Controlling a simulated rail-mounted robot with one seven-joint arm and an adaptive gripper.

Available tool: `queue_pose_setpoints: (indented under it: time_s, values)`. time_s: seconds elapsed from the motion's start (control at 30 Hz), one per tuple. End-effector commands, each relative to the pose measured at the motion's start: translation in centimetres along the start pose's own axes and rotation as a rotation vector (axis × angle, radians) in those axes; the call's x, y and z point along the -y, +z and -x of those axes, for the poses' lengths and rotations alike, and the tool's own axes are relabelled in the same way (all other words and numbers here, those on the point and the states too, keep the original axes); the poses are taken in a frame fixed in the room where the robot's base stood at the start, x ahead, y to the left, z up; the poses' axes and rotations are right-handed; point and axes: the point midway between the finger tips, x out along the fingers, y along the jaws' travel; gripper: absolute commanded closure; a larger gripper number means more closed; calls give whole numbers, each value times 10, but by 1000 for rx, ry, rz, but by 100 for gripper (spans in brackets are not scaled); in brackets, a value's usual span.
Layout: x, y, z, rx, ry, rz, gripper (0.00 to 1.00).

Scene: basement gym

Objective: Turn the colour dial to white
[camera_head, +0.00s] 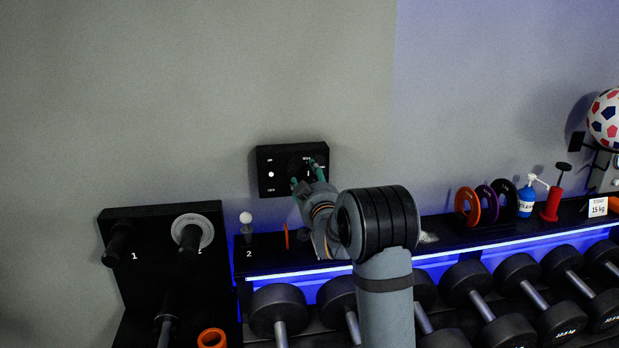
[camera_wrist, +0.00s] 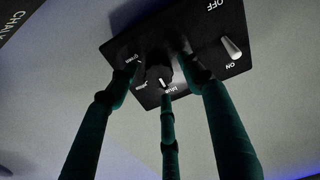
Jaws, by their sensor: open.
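A black control panel (camera_head: 268,185) is mounted on the wall; the wrist view shows it tilted and close (camera_wrist: 205,30). It has a white toggle switch (camera_wrist: 231,47) between OFF and ON. The round black colour dial (camera_wrist: 156,74) has a short white mark pointing toward a small label at its lower edge in the wrist view, which seems to read blue. Other small labels around it are partly hidden. My three-fingered gripper (camera_wrist: 160,70) is open, its dark green fingers spread around the dial; contact cannot be told. In the head view my gripper (camera_head: 307,176) is at the panel's right part.
Dumbbells (camera_head: 280,309) fill the blue-lit rack below. A black board (camera_head: 150,245) with pegs stands left. The wall above is clear.

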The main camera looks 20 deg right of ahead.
Motion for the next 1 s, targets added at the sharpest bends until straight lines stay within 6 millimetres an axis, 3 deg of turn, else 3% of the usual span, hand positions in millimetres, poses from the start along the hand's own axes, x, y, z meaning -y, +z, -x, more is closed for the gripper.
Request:
queue_pose_setpoints:
  time_s: [0.17, 0.9, 1.0]
  values:
    - [0, 0, 0, 0, 0, 0, 51]
    - [0, -1, 0, -2, -1, 1, 94]
    - [1, -1, 0, -3, -1, -1, 94]
